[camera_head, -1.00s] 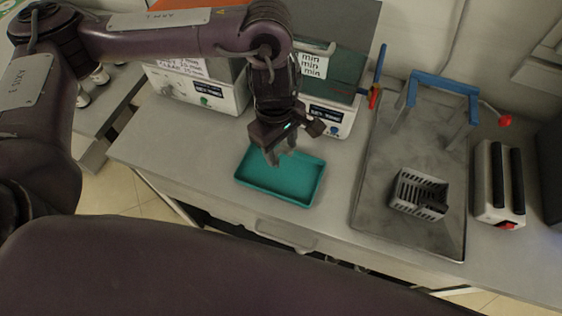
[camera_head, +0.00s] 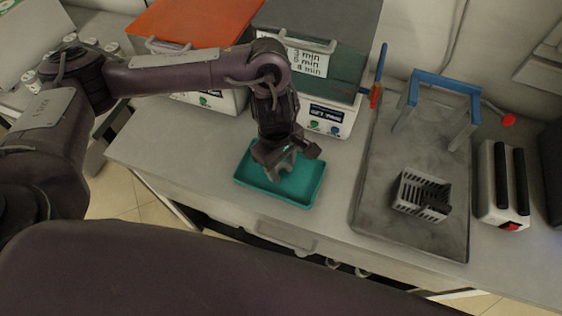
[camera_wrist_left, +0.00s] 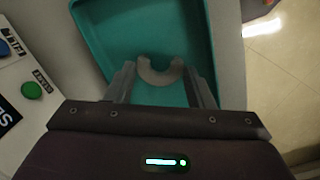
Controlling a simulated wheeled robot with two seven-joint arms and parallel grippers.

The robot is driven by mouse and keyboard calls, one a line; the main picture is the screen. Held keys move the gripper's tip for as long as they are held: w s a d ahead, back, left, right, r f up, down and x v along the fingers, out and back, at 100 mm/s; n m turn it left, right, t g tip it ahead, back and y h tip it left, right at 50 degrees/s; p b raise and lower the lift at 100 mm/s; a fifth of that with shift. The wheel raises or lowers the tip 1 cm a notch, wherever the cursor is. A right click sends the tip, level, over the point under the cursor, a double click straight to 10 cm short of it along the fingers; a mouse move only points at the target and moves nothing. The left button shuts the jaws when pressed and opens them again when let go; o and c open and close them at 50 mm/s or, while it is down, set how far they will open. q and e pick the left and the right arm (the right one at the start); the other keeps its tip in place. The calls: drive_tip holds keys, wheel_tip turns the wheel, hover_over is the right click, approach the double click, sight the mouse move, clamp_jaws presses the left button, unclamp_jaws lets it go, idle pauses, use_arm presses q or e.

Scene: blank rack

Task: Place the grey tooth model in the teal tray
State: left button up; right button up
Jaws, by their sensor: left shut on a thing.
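The teal tray (camera_head: 308,192) lies on the bench and also fills much of the left wrist view (camera_wrist_left: 196,32). My left gripper (camera_head: 283,172) points down over the tray. In the left wrist view, its fingers (camera_wrist_left: 163,82) are shut on the grey tooth model (camera_wrist_left: 160,76), a curved horseshoe-shaped piece. The model appears within the outline of the tray; I cannot tell whether it touches the tray floor. In the head view the model is hard to tell apart from the fingers. My right gripper is in neither view.
Behind the tray stand two bench machines, one with an orange lid (camera_head: 190,22) and one with a dark green top (camera_head: 335,88). To the right, a metal tray (camera_head: 380,210) holds a grey basket (camera_head: 421,194) and a blue frame (camera_head: 446,84). Bare bench lies left of the teal tray.

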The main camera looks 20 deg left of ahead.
sight(277, 168)
use_arm(q)
drive_tip(key=o, duration=0.8)
drive_tip(key=shift+r, duration=0.1)
drive_tip(key=shift+r+p, duration=0.25)
drive_tip(key=shift+p, duration=0.15)
drive_tip(key=r, duration=0.7)
drive_tip(key=a+r+p, duration=0.1)
drive_tip(key=r, duration=0.3)
drive_tip(key=shift+w+r, duration=0.2)
drive_tip(key=shift+r, duration=0.05)
